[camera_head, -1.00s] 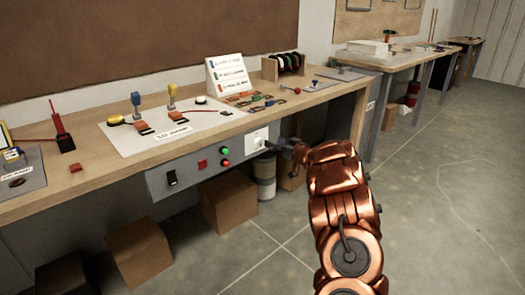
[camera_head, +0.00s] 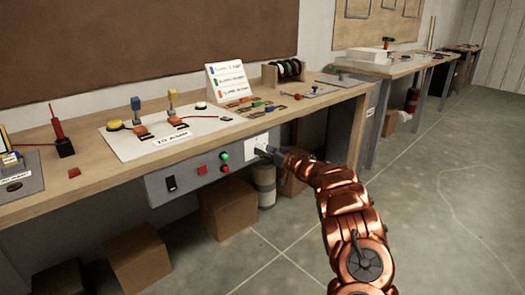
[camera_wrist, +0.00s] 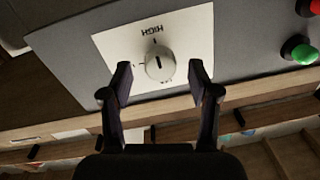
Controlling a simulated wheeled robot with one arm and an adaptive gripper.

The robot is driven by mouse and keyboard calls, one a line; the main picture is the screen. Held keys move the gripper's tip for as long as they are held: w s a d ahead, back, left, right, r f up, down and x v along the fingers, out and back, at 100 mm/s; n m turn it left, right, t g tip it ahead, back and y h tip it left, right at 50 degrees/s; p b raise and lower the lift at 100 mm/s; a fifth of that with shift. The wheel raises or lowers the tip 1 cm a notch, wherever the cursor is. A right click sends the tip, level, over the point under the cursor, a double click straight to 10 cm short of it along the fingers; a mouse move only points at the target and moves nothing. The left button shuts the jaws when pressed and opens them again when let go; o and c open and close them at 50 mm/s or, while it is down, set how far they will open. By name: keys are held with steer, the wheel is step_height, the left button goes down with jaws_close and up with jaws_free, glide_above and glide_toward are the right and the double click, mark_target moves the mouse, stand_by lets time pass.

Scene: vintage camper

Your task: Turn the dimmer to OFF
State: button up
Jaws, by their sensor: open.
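The dimmer is a round white knob (camera_wrist: 160,63) on a white plate (camera_wrist: 188,30) set in a grey panel. In the wrist view the plate appears upside down, with the word HIGH above the knob. A small dark mark shows on the knob, but I cannot tell its setting for sure. My gripper (camera_wrist: 160,76) is open, with one finger on each side of the knob and a visible gap at each. In the head view my gripper (camera_head: 268,151) is at the plate (camera_head: 254,142) and hides most of the knob. No OFF label is visible.
A green button (camera_head: 224,157), red buttons and a black rocker switch (camera_head: 171,183) share the grey panel left of the dimmer. The wooden bench top (camera_head: 95,175) overhangs it. Cardboard boxes (camera_head: 228,208) and a bucket stand below. Open floor lies to the right.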

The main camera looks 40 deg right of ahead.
steer(key=shift+w+r, duration=0.1)
steer(key=shift+w, duration=0.55)
steer(key=c, duration=1.2)
